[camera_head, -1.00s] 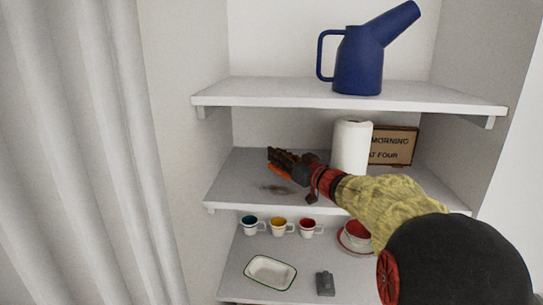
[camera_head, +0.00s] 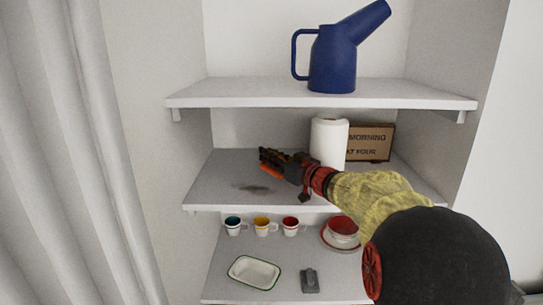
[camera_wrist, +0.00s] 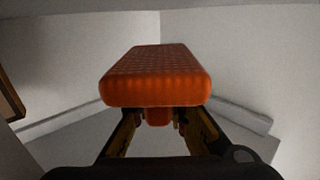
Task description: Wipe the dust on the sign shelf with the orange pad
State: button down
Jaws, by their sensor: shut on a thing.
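My gripper (camera_head: 275,163) is shut on the orange pad (camera_head: 270,171), over the left part of the middle shelf. The pad (camera_wrist: 157,78) fills the middle of the wrist view, held between the fingers. The sign shelf (camera_head: 222,172) is the grey middle board. A dark dust smudge (camera_head: 250,188) lies on it, left of and nearer than the pad. The wooden sign (camera_head: 370,142) stands at the shelf's back right, its left part hidden by a white roll. I cannot tell whether the pad touches the shelf.
The white roll (camera_head: 328,143) stands upright just behind my arm on the middle shelf. A blue watering can (camera_head: 332,60) is on the upper shelf (camera_head: 230,93). Below are several cups, a red bowl (camera_head: 342,227), a white tray (camera_head: 254,271) and a small grey object (camera_head: 310,280).

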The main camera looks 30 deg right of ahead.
jog(key=shift+w+a+f, duration=0.2)
jog(key=shift+w+a, duration=0.35)
jog(key=shift+a, duration=0.3)
jog(key=shift+w+a+f, duration=0.2)
jog(key=shift+w+a, duration=0.35)
jog(key=shift+a, duration=0.3)
jog(key=shift+w+a+f, duration=0.2)
jog(key=shift+w+a, duration=0.35)
jog(key=shift+a, duration=0.3)
jog(key=shift+w+a+r+b, duration=0.2)
jog(key=shift+w+a, duration=0.65)
jog(key=shift+a, duration=0.35)
jog(key=shift+w+a+r+b, duration=0.1)
jog(key=shift+w+a+r, duration=0.15)
jog(key=shift+w+a, duration=0.8)
jog(key=shift+w+a+r+b, duration=0.2)
jog(key=shift+w+a, duration=0.5)
jog(key=shift+a, duration=0.65)
jog(key=shift+r, duration=0.1)
notch_tip(320, 180, up, 6)
jog(key=p, duration=0.1)
jog(key=shift+r, duration=1.5)
